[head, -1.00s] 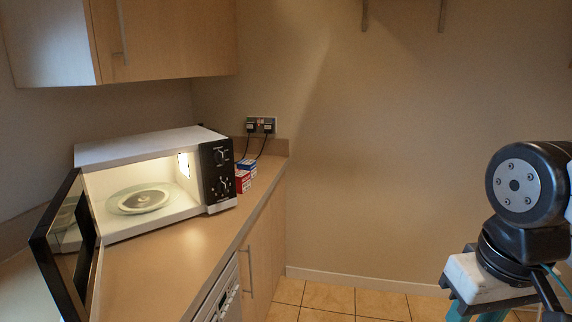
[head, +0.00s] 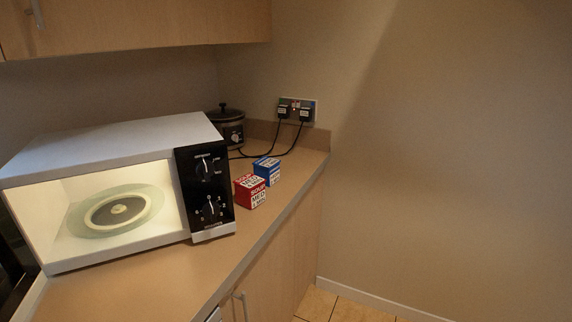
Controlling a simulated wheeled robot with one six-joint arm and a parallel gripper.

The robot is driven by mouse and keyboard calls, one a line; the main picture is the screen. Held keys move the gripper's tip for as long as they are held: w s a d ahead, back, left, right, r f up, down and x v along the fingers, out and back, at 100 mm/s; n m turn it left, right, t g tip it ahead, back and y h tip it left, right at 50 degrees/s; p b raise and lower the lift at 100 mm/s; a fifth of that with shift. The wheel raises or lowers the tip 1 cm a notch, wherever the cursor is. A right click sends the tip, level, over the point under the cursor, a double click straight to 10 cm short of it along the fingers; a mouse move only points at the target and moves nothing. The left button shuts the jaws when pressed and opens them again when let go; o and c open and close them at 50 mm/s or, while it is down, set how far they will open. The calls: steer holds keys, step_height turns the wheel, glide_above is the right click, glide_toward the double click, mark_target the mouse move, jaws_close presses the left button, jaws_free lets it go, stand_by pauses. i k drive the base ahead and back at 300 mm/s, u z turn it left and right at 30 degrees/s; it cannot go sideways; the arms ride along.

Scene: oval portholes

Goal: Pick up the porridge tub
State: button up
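I cannot make out a porridge tub in the head view. A red box (head: 250,191) with white label panels stands on the counter just right of the microwave. A blue box (head: 267,171) with white label panels stands just behind it. The lettering on both is too small to read surely. My gripper is not in view.
A dark slow cooker (head: 228,128) stands behind the microwave, near a wall socket (head: 297,110) with two plugs and black cables. The counter (head: 150,287) is clear in front of the microwave. Wall cupboards (head: 140,22) hang above. Tiled floor (head: 350,309) shows at lower right.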

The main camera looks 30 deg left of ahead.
mark_target(266, 167)
steer(key=u, duration=0.25)
steer(key=i, duration=0.75)
steer(key=u, duration=0.9)
steer(key=i, duration=0.55)
steer(key=u, duration=0.4)
